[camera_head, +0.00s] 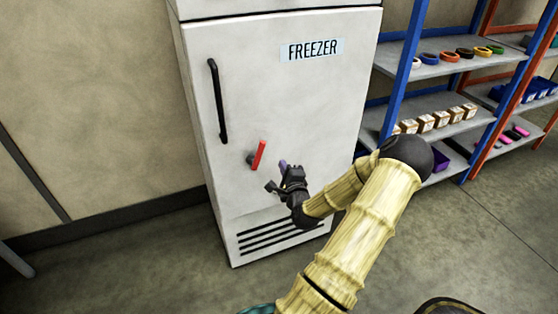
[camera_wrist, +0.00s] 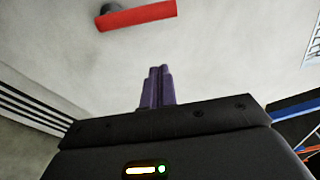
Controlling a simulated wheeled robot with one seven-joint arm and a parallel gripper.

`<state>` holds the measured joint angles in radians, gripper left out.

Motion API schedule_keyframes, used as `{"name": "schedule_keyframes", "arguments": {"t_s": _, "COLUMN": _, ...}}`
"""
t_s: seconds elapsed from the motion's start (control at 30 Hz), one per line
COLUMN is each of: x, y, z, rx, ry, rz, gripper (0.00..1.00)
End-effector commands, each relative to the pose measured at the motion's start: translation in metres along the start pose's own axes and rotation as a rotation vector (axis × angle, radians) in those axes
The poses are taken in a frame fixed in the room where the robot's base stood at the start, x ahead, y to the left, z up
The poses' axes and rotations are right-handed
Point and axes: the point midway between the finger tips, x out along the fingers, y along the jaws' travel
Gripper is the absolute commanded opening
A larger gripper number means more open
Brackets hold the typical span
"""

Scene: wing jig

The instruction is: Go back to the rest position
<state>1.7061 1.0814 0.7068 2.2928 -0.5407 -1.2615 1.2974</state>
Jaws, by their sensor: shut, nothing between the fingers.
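My gripper (camera_head: 283,164) is in front of the lower part of the white freezer (camera_head: 290,100), just right of and below its red handle (camera_head: 259,155). In the wrist view my gripper's purple fingers (camera_wrist: 157,86) are together with nothing between them. The red handle also shows there (camera_wrist: 137,16), beyond the fingertips and apart from them. The freezer door is closed. A black bar handle (camera_head: 217,100) runs up its left side.
Blue shelves (camera_head: 400,75) with tape rolls (camera_head: 448,56) and small boxes (camera_head: 441,118) stand to the right of the freezer. A vent grille (camera_head: 270,236) is low on the freezer. The floor (camera_head: 130,270) at the left is mostly clear.

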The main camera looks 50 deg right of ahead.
Motion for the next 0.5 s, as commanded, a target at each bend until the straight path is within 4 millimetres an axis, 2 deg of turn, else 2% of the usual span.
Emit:
{"name": "schedule_keyframes", "arguments": {"t_s": 0.1, "x": -0.014, "y": 0.0, "z": -0.001, "rx": 0.0, "ry": 0.002, "rz": 0.001, "gripper": 0.0}}
{"name": "schedule_keyframes", "arguments": {"t_s": 0.2, "x": -0.019, "y": 0.0, "z": 0.0, "rx": 0.0, "ry": 0.0, "rz": 0.0, "gripper": 0.0}}
{"name": "schedule_keyframes", "arguments": {"t_s": 0.5, "x": -0.019, "y": 0.0, "z": 0.0, "rx": 0.0, "ry": -0.001, "rz": 0.0, "gripper": 0.0}}
